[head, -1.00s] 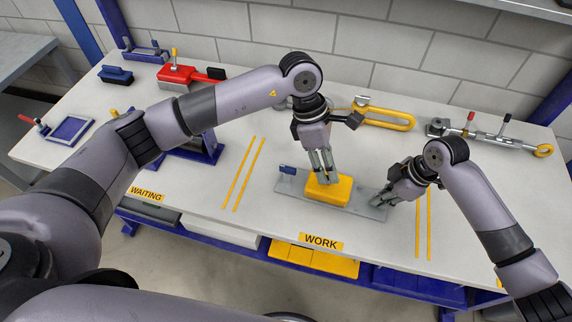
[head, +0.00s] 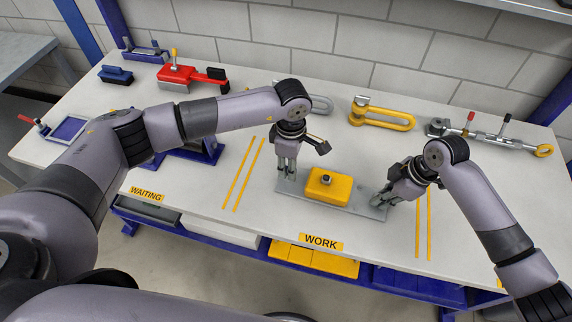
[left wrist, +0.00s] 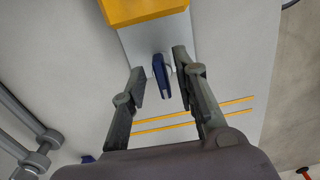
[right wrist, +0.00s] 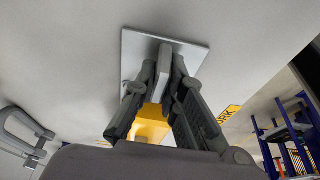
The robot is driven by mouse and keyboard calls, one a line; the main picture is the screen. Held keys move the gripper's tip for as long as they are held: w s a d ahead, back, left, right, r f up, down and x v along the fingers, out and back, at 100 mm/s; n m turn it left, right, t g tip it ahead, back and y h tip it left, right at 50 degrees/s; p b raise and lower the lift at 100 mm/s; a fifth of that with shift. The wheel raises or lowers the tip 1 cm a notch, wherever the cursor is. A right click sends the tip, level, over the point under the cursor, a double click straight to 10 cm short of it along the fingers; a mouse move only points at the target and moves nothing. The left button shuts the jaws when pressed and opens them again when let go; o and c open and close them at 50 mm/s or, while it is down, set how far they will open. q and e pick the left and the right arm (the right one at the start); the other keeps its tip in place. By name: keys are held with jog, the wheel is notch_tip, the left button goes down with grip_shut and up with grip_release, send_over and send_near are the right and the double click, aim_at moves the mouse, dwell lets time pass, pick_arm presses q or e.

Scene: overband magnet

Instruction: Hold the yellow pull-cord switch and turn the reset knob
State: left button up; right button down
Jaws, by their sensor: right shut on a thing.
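The yellow switch box (head: 328,190) with a small dark fitting on top sits on a grey base plate (head: 360,207) in the work area. In the left wrist view, a blue reset knob (left wrist: 161,75) stands on the plate beside the box. My left gripper (head: 286,172) points down over that end; its open fingers (left wrist: 160,75) are on either side of the knob, with gaps visible. My right gripper (head: 381,201) is at the plate's right end, shut on an upright grey tab (right wrist: 163,62) of the plate.
A yellow shackle (head: 385,118) and a lever tensioner (head: 490,135) lie at the back. A red clamp-like device (head: 190,76) stands at the back left. Yellow tape lines (head: 243,175) flank the work area.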

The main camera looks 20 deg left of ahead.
pick_arm(q)
jog(key=shift+f, duration=1.1)
jog(key=shift+c, duration=0.2)
grip_shut()
